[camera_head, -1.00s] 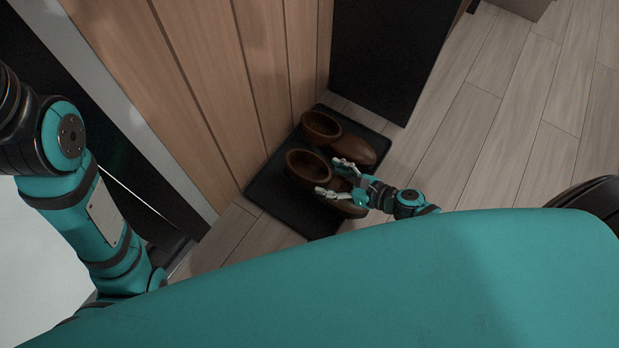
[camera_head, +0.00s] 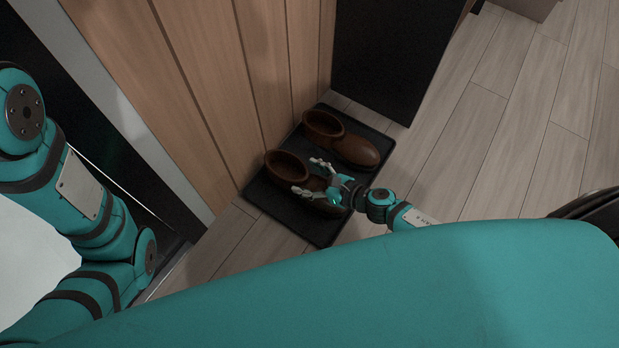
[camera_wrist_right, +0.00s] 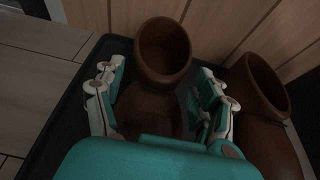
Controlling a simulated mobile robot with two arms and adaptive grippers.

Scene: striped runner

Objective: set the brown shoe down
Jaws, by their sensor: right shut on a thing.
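A brown shoe (camera_head: 285,166) is at the near left part of a dark mat, its opening toward the wooden panel. My right gripper (camera_head: 306,177) is shut on this shoe, one finger on each side of it. The wrist view shows the shoe's round opening (camera_wrist_right: 163,50) ahead of the fingers. The shoe looks upright and low over the mat; I cannot tell whether its sole touches. A matching second brown shoe (camera_head: 351,146) stands on the mat to its right, also in the wrist view (camera_wrist_right: 262,100). My left arm is at the left; its gripper is out of view.
The dark mat (camera_head: 323,235) lies on a pale plank floor (camera_head: 480,150). A wooden panel front (camera_head: 215,90) borders the mat on the left, and a dark panel (camera_head: 385,60) stands behind it. Open floor lies to the right.

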